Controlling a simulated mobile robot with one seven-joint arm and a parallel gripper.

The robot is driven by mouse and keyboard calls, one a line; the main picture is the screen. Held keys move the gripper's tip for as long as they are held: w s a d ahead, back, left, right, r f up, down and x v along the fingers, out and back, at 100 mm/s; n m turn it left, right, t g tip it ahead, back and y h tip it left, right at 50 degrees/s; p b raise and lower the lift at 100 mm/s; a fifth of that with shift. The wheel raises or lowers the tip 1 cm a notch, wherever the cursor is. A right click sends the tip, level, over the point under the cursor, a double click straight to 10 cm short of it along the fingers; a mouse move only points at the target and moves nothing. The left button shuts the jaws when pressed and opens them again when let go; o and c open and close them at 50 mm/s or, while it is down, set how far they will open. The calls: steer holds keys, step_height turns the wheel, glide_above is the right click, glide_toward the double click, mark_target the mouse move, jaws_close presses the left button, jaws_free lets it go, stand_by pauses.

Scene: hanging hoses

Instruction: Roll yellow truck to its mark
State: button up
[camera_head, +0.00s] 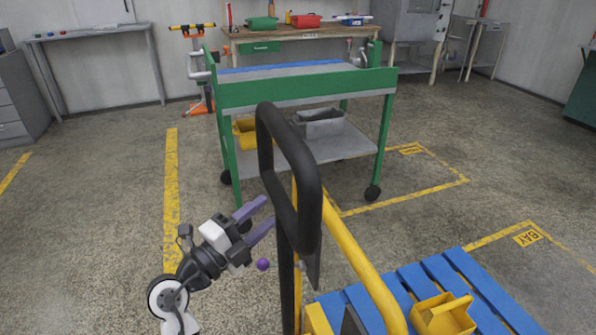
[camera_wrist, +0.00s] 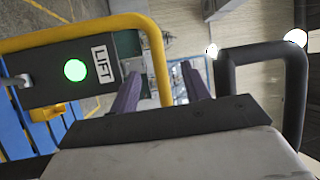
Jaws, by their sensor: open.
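The yellow truck shows a yellow bar (camera_head: 366,264) and an upright black loop handle (camera_head: 311,190) in the head view. Its lower body is mostly out of frame or hidden. My gripper (camera_head: 269,211), with purple fingers, is open just left of the black handle, and I see nothing between the fingers. A panel with a lit green button (camera_wrist: 75,70) and a LIFT label (camera_wrist: 103,64) is at left.
A blue pallet (camera_head: 445,272) with a yellow bin (camera_head: 442,315) lies at lower right, by a yellow floor outline marked BAY (camera_head: 527,238). A green cart (camera_head: 300,93) stands ahead, partly over another outline (camera_head: 446,187). Open floor lies to the left.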

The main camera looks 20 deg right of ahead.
steer(key=shift+m+g+h, duration=0.3)
steer(key=shift+m+g, duration=0.3)
steer(key=shift+g, duration=0.1)
steer(key=p+x, duration=0.1)
steer(key=x, duration=0.3)
steer(key=p+x, duration=0.2)
steer(key=x, duration=0.3)
steer(key=p+x, duration=0.2)
steer(key=x, duration=0.2)
steer(key=shift+s+d+f, duration=0.15)
steer(key=shift+d+f, duration=0.05)
steer(key=shift+d, duration=0.3)
steer(key=shift+w+d+p, duration=0.2)
steer(key=shift+d+p, duration=0.1)
steer(key=shift+d, duration=0.15)
jaws_close()
